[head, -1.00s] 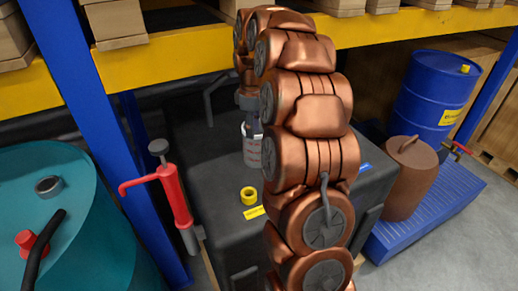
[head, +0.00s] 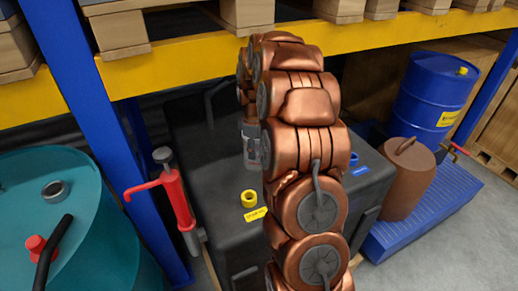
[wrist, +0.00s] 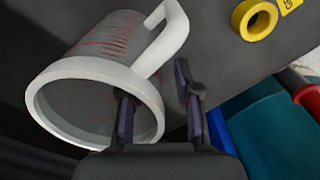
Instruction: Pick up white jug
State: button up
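The white jug (wrist: 105,45) is a clear-walled measuring jug with red marks, a white rim and a white handle. In the head view the jug (head: 250,155) stands on the black tank top, partly hidden by my arm. In the wrist view my gripper (wrist: 157,105) is over the jug's rim. One finger shows within the rim's opening and the other is outside, on the handle side. The fingers are apart, with the rim's wall between them; I cannot tell whether either touches it. In the head view my arm mostly hides the gripper.
The black tank top (head: 200,155) also carries a yellow ring (head: 249,199) and a yellow label (head: 255,214). A red hand pump (head: 175,195) and blue rack post (head: 115,130) stand left. A yellow beam (head: 190,62) crosses above. A brown canister (head: 408,182) stands right.

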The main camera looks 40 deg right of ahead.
jog(key=shift+f, duration=0.15)
grip_shut()
dwell(0.4)
